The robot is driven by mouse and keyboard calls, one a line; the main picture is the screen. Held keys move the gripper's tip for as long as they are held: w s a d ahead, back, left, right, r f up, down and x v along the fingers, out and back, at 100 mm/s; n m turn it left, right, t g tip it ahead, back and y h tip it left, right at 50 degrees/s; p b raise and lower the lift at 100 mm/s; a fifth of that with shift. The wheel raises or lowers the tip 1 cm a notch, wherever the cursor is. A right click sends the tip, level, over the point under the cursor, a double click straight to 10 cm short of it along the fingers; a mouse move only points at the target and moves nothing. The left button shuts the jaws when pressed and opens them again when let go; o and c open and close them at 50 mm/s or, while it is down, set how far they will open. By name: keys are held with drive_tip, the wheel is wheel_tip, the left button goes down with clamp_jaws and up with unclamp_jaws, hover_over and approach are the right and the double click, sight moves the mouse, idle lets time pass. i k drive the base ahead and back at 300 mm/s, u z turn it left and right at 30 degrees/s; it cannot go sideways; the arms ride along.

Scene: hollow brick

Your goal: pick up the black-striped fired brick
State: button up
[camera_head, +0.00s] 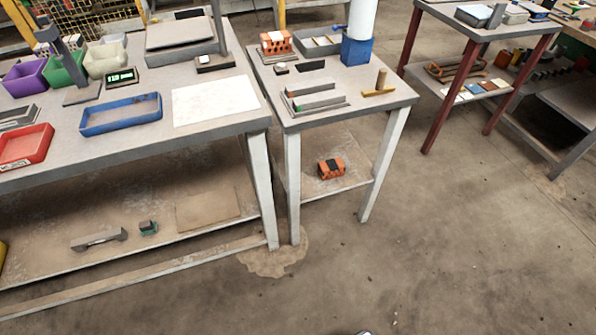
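An orange fired brick with a broad black band across it (331,168) lies on the lower shelf of the middle table (360,155), near the middle of that shelf. A second orange brick, with holes in its face and a pale patch on top (276,43), sits on the tabletop at the back left of the same table. It shows no black band. My gripper is not recognisable in this view. Only a small shiny piece shows at the bottom edge, too little to identify.
The middle table's legs (292,190) and top (375,98) frame the low shelf. A larger bench with bins and a blue tray (121,114) stands close on the left. A red-legged table (496,100) stands right. The concrete floor in front is clear.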

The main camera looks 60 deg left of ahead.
sight(333, 169)
drive_tip(key=u, duration=2.55)
drive_tip(key=k, duration=0.2)
drive_tip(key=z, duration=0.05)
